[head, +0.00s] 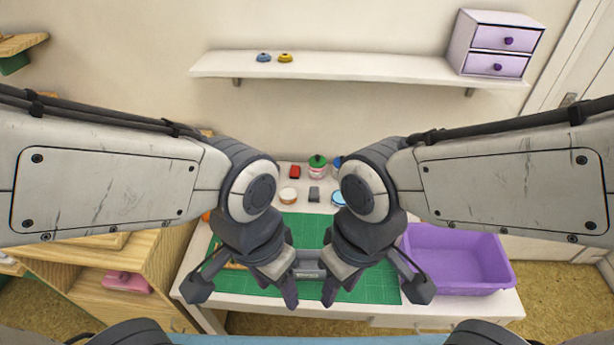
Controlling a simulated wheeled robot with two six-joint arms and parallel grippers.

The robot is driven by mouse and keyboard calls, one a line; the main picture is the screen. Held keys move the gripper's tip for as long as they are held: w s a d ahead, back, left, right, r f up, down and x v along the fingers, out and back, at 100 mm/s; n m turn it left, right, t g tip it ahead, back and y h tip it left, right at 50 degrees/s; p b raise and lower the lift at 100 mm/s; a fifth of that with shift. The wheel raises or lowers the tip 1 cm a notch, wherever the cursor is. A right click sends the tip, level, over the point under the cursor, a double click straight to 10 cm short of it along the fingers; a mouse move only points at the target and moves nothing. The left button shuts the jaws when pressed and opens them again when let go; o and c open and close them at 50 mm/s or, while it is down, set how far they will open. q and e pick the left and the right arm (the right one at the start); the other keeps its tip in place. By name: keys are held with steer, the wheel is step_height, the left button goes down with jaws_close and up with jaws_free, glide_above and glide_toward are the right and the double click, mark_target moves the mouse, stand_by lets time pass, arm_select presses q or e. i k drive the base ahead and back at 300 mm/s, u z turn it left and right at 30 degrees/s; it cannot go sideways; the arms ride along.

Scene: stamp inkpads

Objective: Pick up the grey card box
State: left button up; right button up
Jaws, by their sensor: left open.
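A grey box (308,264) with a pale label on its front sits on the green cutting mat (305,228), in the gap between my two grippers. Its sides are partly hidden by the grippers, and I cannot tell whether either one touches it. My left gripper (245,291) is open over the left part of the mat, its inner finger just left of the box. My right gripper (375,291) is open over the right part of the mat, its inner finger just right of the box. Neither gripper visibly holds anything.
A smaller dark grey block (314,194), a red item (295,171), a green-topped jar (317,166) and round tins stand behind the mat. A purple bin (458,262) is at the right. A wall shelf (350,66) holds two small knobbed items and a purple drawer unit (499,43).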

mark_target(307, 265)
steer(key=u, duration=2.25)
steer(key=k, duration=0.8)
steer(key=z, duration=1.3)
steer(key=i, duration=0.5)
steer(key=u, duration=0.05)
